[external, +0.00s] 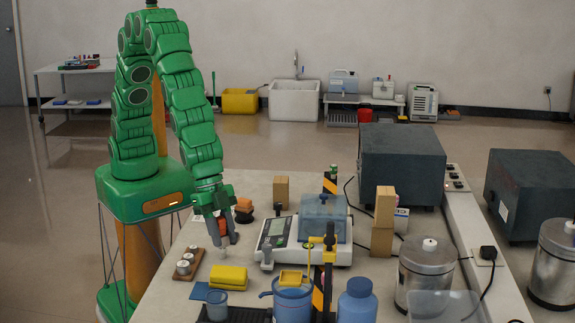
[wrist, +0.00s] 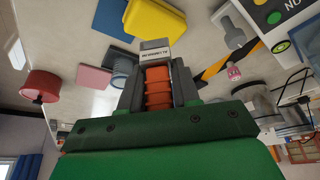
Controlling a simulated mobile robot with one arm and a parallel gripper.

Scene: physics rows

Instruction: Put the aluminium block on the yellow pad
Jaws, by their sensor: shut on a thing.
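My gripper (external: 223,246) is shut on a small silver-grey block, which I take as the aluminium block (external: 224,253). It points down over the left part of the table. In the wrist view, the block (wrist: 155,46) shows at the fingertips with dark lettering on its face. An orange ridged part (wrist: 158,86) shows between the fingers. The yellow pad (external: 229,276) lies on the table just in front of my gripper, thick and looking like two layers; it also shows in the wrist view (wrist: 158,18), apart from the block. The block's exact height is unclear.
A blue flat piece (external: 203,291) lies left of the yellow pad. A wooden holder with metal weights (external: 184,265) stands left of my gripper. A balance (external: 278,236) stands to the right. A beaker (external: 292,304) and blue bottle (external: 357,305) stand at the front.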

